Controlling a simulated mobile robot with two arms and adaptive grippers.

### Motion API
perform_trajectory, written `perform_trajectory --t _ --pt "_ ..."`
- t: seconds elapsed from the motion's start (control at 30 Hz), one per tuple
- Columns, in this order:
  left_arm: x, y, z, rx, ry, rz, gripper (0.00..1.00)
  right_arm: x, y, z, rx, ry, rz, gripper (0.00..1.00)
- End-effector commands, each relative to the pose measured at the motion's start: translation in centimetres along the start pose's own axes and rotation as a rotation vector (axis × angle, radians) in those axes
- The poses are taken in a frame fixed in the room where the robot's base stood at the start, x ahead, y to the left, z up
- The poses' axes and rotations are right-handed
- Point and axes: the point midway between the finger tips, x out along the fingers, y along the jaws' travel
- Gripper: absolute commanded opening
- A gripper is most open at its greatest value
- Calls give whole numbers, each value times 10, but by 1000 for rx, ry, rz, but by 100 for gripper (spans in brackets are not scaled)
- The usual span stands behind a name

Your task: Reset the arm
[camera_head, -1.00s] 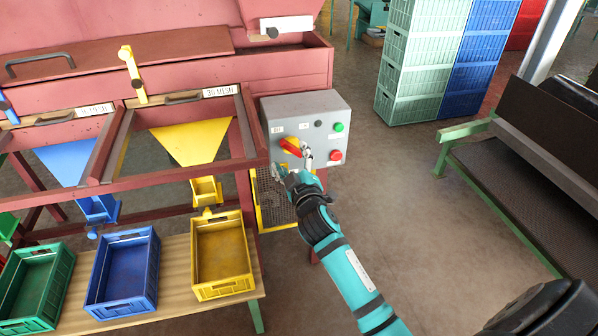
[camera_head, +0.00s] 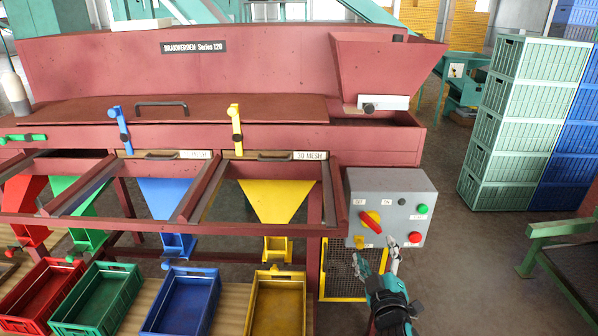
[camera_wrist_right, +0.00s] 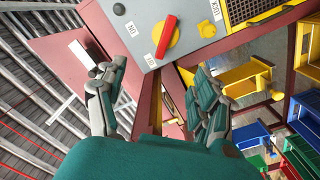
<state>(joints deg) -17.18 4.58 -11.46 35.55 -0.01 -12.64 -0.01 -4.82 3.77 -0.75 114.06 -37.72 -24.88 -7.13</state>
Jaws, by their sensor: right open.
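My right gripper (camera_head: 376,266) is open and empty in front of and below the grey control box (camera_head: 405,208). The box carries a red rotary handle on a yellow disc (camera_head: 371,221), a green button (camera_head: 423,209) and a red button (camera_head: 415,237). In the right wrist view, the two fingers of the right gripper (camera_wrist_right: 152,95) are spread apart with nothing between them. The red handle (camera_wrist_right: 166,36) shows beyond the fingertips, apart from them. My left gripper is not in view.
The red drum sorter (camera_head: 240,75) stands behind with coloured chutes. Tall stacks of green crates (camera_head: 520,125) stand at the right. Floor between box and stacks is clear.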

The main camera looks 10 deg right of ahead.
Motion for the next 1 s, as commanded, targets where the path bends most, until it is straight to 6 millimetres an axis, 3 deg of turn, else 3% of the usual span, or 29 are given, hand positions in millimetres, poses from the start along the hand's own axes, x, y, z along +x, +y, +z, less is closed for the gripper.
perform_trajectory --t 0.07,0.17,0.33,0.47,0.57,0.7,0.77,0.9,1.0 --pt "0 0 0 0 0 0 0 1 -12 8 5 -14 -25 69" --pt "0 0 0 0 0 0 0 0 -47 33 19 -57 -97 69" --pt "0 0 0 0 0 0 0 -20 -142 108 69 -189 -291 69" --pt "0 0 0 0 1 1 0 -56 -212 169 116 -311 -434 69" --pt "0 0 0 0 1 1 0 -96 -260 217 150 -414 -533 69" --pt "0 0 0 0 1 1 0 -164 -314 280 196 -570 -655 69" --pt "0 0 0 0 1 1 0 -197 -332 306 215 -639 -699 69" --pt "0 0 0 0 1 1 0 -284 -364 363 251 -813 -789 69" --pt "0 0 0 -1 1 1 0 -348 -376 398 272 -937 -836 69"
